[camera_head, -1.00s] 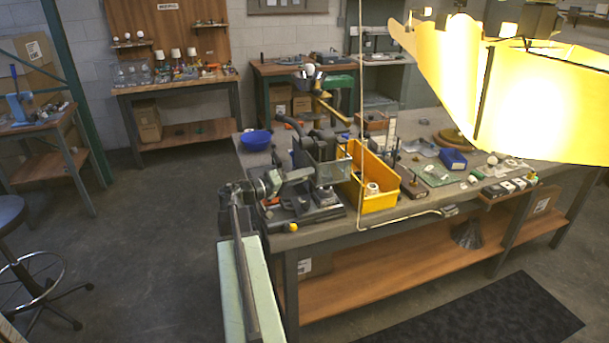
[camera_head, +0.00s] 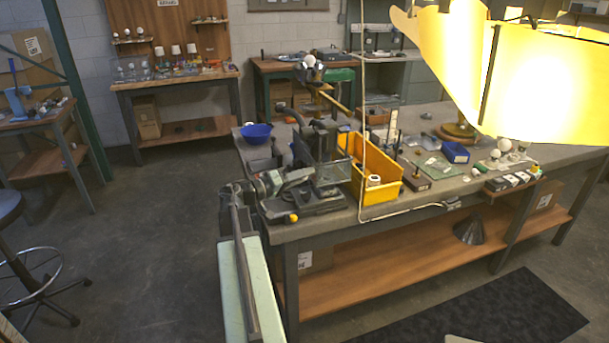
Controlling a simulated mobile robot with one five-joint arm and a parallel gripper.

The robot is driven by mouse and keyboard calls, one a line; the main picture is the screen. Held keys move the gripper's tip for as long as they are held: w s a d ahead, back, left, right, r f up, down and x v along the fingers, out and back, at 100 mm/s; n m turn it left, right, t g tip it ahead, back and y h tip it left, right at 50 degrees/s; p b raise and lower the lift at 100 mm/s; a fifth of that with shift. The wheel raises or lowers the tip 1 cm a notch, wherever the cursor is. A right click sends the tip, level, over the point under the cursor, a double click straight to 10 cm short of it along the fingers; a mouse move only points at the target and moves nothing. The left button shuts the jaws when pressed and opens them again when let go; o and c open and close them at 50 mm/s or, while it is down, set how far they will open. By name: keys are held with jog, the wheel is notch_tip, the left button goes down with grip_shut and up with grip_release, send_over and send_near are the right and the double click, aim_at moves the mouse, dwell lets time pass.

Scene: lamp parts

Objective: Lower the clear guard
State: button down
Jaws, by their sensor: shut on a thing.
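The clear guard (camera_head: 334,172) is a see-through pane on the dark bench machine (camera_head: 310,145), at the left end of the long workbench. My gripper (camera_head: 308,175) reaches in from the left at the guard's left edge and is shut on it. The fingertips are small and dark against the machine, so the exact contact is hard to see. The machine's grey base (camera_head: 310,203) with a yellow knob lies below the guard. Part of the machine behind my gripper is hidden.
A yellow bin (camera_head: 383,194) stands close to the right of the guard. A pale cord hangs in front of the bin. A bright yellow lampshade (camera_head: 545,85) fills the upper right. The floor at left is mostly clear.

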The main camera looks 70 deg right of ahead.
jog(key=shift+f, duration=0.75)
jog(key=shift+r, duration=0.15)
jog(key=c, duration=1.2)
grip_release()
jog(key=v, duration=0.8)
jog(key=shift+d, duration=0.1)
